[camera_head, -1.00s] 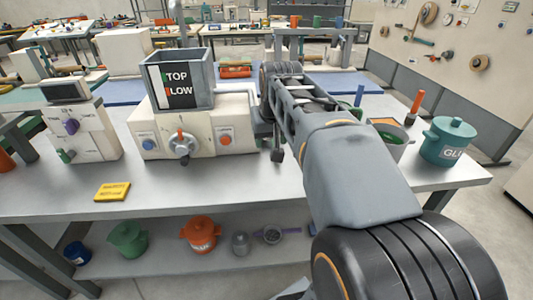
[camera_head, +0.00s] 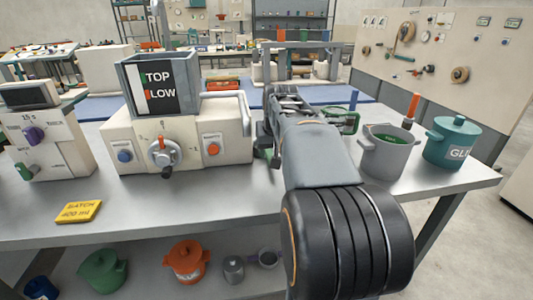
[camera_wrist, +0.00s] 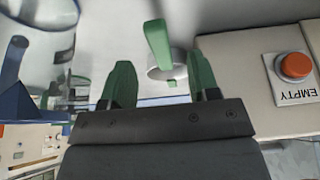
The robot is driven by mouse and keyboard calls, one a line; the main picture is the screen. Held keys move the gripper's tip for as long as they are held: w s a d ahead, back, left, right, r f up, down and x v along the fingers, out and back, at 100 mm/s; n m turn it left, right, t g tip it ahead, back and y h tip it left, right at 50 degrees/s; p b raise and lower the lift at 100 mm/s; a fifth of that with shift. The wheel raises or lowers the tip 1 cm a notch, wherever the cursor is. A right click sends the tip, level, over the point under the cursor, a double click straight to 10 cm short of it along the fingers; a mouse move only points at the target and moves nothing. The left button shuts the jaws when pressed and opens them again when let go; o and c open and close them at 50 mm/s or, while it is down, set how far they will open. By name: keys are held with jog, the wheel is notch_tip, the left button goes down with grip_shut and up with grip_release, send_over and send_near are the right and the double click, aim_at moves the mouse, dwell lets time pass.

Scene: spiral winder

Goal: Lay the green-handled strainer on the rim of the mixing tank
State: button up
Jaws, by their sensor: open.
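In the wrist view my gripper (camera_wrist: 160,62) is open, its two green fingers spread apart. A green bar-like handle (camera_wrist: 158,42) shows between and beyond the fingertips, with a pale grey ring (camera_wrist: 166,73) at its lower end. This looks like the strainer; I see no contact with the fingers. The grey box marked TOP and LOW (camera_head: 133,92), which seems to be the mixing tank, sits on the white machine.
The machine (camera_head: 190,159) has a knob and an orange button (camera_wrist: 295,65). A grey pot with green contents (camera_head: 388,158) and a teal GLUE pot (camera_head: 450,145) stand right of my arm. A yellow card (camera_head: 79,212) lies front left.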

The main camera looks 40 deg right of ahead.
jog(key=shift+b+x, duration=1.1)
jog(key=shift+x, duration=1.6)
jog(key=shift+w+d+r, duration=0.1)
jog(key=shift+c, duration=0.2)
grip_shut()
jog(key=shift+r, duration=0.1)
